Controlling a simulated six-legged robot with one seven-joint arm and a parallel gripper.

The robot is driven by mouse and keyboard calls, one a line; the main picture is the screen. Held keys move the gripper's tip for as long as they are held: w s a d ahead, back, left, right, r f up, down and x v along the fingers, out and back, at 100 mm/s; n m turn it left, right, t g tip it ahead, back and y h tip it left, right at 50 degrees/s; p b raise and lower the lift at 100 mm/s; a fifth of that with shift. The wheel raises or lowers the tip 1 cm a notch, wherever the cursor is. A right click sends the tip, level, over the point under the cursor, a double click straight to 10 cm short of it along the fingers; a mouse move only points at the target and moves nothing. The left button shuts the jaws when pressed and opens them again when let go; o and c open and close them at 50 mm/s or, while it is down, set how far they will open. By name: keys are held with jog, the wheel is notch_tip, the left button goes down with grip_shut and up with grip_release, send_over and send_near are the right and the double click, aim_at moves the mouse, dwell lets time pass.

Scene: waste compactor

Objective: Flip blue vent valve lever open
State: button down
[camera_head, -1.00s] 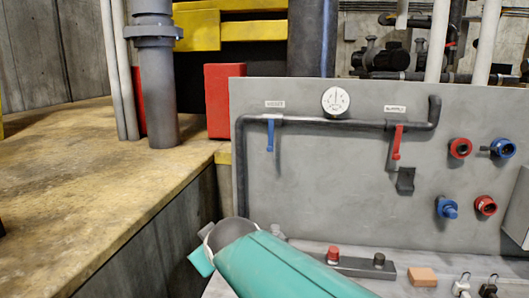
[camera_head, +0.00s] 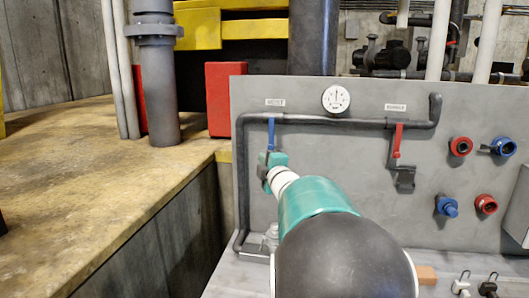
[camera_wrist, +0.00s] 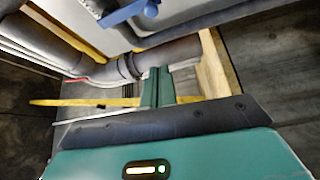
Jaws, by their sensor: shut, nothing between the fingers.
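The blue vent valve lever (camera_head: 271,133) hangs down from the dark pipe on the grey panel, under a small white label. Its lower end is hidden behind my gripper (camera_head: 265,168), which is at or just below it. In the wrist view the blue lever (camera_wrist: 126,12) crosses the top edge, above and left of my fingers (camera_wrist: 157,86). The fingers are green, closed together and empty. A gap shows between them and the lever in that view; I cannot tell whether any other part of my gripper touches the lever.
A red lever (camera_head: 397,140) hangs right of the blue one, with a dark bracket (camera_head: 404,178) below. A round gauge (camera_head: 336,98) sits between them. Red and blue fittings (camera_head: 461,147) are at the panel's right. A concrete ledge (camera_head: 110,185) lies left.

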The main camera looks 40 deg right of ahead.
aim_at(271, 134)
jog(key=f+x, duration=0.1)
jog(key=x, duration=0.9)
jog(key=s+d, duration=0.2)
jog(key=d, duration=0.1)
jog(key=shift+s+r, duration=0.25)
jog(key=shift+s, duration=0.15)
